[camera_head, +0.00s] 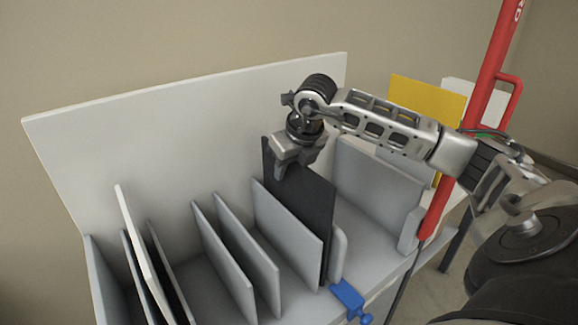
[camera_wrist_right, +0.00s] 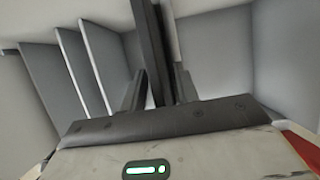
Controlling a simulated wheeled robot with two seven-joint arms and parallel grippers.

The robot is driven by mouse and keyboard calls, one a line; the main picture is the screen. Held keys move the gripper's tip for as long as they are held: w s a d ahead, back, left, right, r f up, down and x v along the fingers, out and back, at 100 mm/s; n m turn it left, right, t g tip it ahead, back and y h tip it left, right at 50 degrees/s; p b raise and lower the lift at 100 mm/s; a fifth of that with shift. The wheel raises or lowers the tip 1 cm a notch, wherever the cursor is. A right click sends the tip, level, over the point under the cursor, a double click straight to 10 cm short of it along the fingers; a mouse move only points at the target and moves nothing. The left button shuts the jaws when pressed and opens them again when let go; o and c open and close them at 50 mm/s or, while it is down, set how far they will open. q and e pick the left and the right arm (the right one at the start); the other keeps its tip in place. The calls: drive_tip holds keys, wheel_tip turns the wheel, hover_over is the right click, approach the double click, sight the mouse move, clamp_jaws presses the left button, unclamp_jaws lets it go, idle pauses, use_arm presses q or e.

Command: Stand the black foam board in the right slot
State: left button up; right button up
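The black foam board (camera_head: 305,205) is upright in the grey rack (camera_head: 375,240), right of a tall grey divider (camera_head: 285,228) and left of a short rounded grey post (camera_head: 338,252). Its lower edge is mostly hidden, so I cannot tell whether it rests on the rack floor. My right gripper (camera_head: 290,165) is at the board's top, toward the back panel. In the right wrist view the board (camera_wrist_right: 152,45) runs between the two fingers (camera_wrist_right: 160,92), which appear to press on its faces. My left gripper is out of view.
Several grey dividers (camera_head: 245,250) and a white board (camera_head: 145,255) stand to the left. A large white back panel (camera_head: 180,120) rises behind. A blue clamp (camera_head: 349,298) sits at the front edge. A red post (camera_head: 485,90) and yellow board (camera_head: 428,100) are at the right.

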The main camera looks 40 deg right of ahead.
drive_tip(key=v, duration=1.2)
drive_tip(key=shift+r, duration=0.15)
idle(0.3)
